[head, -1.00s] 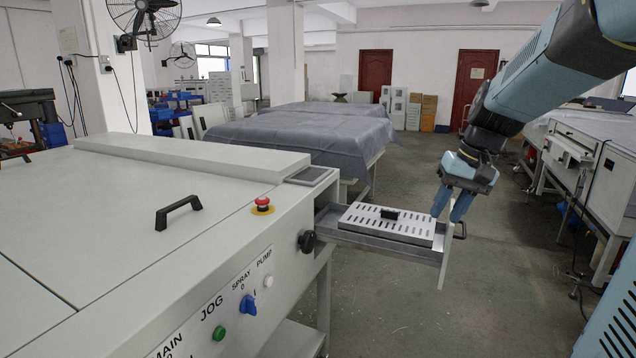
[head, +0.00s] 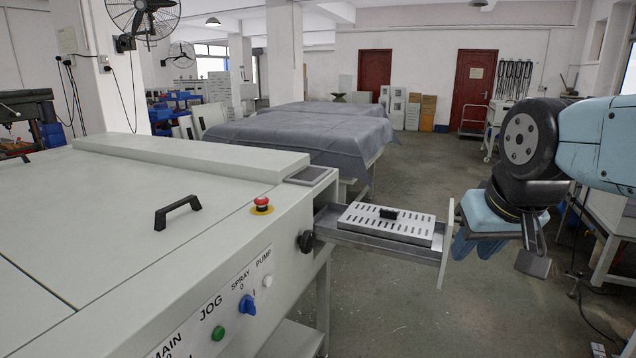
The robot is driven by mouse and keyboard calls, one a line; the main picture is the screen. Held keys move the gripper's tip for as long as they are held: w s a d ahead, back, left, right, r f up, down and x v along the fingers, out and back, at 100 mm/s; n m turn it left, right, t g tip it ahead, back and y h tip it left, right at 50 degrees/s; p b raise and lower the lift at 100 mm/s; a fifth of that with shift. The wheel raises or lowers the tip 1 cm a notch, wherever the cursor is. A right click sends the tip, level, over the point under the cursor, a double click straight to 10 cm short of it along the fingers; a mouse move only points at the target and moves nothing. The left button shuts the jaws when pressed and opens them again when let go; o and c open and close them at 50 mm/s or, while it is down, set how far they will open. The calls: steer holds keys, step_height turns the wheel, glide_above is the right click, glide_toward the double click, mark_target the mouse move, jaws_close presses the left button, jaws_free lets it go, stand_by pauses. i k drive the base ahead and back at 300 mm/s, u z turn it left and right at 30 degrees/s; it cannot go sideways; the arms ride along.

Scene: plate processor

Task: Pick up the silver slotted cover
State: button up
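The silver slotted cover (head: 365,222) is a flat plate with rows of dark slots and a black handle (head: 389,213) on top. It lies on the pulled-out drawer (head: 376,243) at the side of the grey machine. My gripper (head: 478,248) is right of the drawer's upright front panel (head: 446,245), apart from the cover. Its blue fingers point down and left, partly behind the panel. I cannot tell how far apart the fingertips are. The drawer's pull handle is not visible now.
The grey machine (head: 130,215) fills the left, with a red stop button (head: 262,204), black knob (head: 306,241) and lid handle (head: 177,211). A cloth-covered table (head: 290,140) stands behind the drawer. The floor in front of the drawer is clear.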

mark_target(411, 228)
steer(key=z, duration=0.9)
steer(key=k, duration=1.2)
steer(key=z, duration=1.05)
steer(key=i, duration=1.15)
steer(key=u, duration=0.75)
steer(key=i, duration=0.9)
steer(key=u, duration=1.3)
steer(key=i, duration=0.95)
